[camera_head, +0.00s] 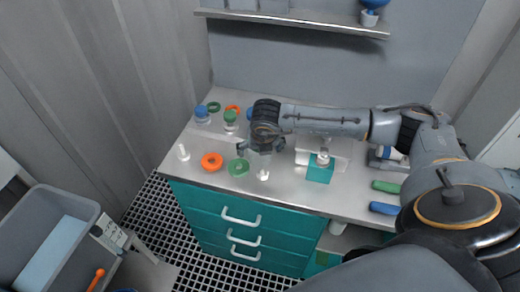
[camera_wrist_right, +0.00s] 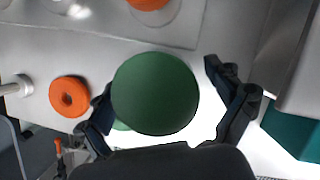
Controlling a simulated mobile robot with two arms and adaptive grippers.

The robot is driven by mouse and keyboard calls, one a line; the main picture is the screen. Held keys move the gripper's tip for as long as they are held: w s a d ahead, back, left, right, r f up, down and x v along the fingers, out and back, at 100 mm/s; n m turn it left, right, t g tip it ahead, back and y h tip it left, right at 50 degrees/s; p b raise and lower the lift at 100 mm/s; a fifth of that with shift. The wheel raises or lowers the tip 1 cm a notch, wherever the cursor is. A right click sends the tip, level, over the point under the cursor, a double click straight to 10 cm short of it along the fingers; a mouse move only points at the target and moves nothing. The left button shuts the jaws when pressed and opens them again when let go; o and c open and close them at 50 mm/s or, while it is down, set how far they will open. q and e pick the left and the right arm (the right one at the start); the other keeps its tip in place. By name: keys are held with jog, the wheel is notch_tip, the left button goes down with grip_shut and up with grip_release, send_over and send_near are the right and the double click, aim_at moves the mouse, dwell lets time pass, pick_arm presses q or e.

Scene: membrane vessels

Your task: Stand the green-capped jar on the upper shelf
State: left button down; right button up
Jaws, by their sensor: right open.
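In the right wrist view a round green cap (camera_wrist_right: 155,93) sits large and close between the fingers of my right gripper (camera_wrist_right: 165,108), which is open. The left finger is close to the cap's edge, and a gap shows at the right finger. The jar body under this cap is hidden there. In the head view my right gripper (camera_head: 262,150) hangs low over the table, with a pale shape under it. A green-capped jar (camera_head: 230,120) also stands at the back left, apart from the gripper. The upper shelf (camera_head: 300,20) is on the back wall. My left gripper is not visible.
A blue-capped jar (camera_head: 202,115) stands at the back left. An orange ring (camera_head: 212,162) and a green ring (camera_head: 239,168) lie near the front edge. A white peg (camera_head: 183,153) stands left. A blue-topped vessel (camera_head: 370,12) occupies the shelf's right end; its middle is clear.

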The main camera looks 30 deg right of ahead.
jog(key=shift+c, duration=0.5)
jog(key=shift+r, duration=0.1)
jog(key=c, duration=1.3)
